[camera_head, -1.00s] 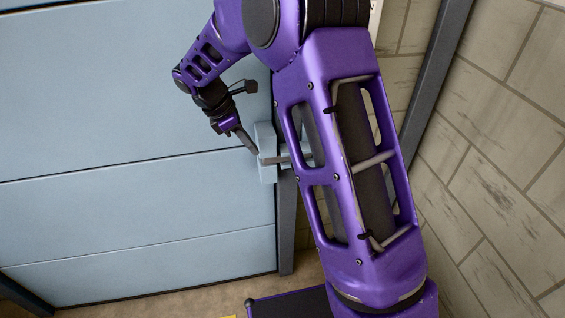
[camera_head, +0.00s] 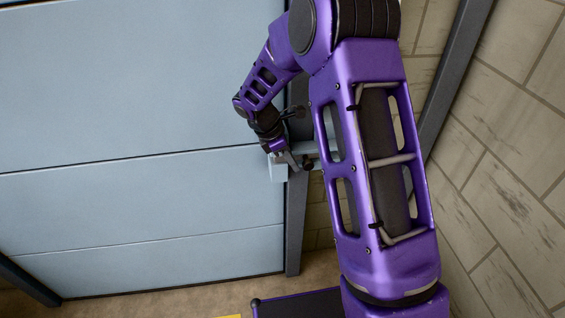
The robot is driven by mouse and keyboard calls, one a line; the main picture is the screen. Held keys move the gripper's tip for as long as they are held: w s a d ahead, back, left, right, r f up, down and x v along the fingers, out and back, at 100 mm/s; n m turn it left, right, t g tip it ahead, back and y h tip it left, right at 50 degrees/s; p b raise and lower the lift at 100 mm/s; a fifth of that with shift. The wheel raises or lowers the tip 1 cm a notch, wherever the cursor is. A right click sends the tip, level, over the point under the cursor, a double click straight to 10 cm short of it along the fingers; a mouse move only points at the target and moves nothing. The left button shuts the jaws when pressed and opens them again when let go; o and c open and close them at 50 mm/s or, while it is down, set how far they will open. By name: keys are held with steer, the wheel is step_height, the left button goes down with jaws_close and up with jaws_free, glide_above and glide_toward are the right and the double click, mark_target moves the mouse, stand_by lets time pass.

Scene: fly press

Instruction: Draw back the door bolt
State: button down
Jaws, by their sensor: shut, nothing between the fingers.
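The door (camera_head: 130,130) is pale blue and fills the left of the view. The bolt's pale blue housing (camera_head: 278,171) sits at the door's right edge, partly covered by my gripper. A short stretch of grey bar with a dark round end (camera_head: 308,163) shows just right of the housing, in front of the dark door post. My gripper (camera_head: 293,163) is shut with nothing in it. Its fingertips are in front of the bolt, between the housing and the dark end; I cannot tell whether they touch. My purple arm hides what lies farther right.
The dark door post (camera_head: 295,235) runs down beside the door edge. A tan block wall (camera_head: 500,170) with a dark upright is close on the right. Bare brown floor (camera_head: 170,300) shows below the door.

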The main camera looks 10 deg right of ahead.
steer(key=shift+d, duration=0.15)
steer(key=d+p, duration=0.1)
steer(key=d, duration=0.5)
steer(key=shift+d+r+p, duration=0.1)
steer(key=shift+p, duration=0.25)
steer(key=shift+a, duration=0.2)
steer(key=a, duration=0.4)
steer(key=shift+a+r, duration=0.1)
steer(key=shift+r, duration=0.05)
steer(key=v, duration=0.9)
steer(key=shift+p, duration=0.45)
steer(key=shift+s, duration=0.1)
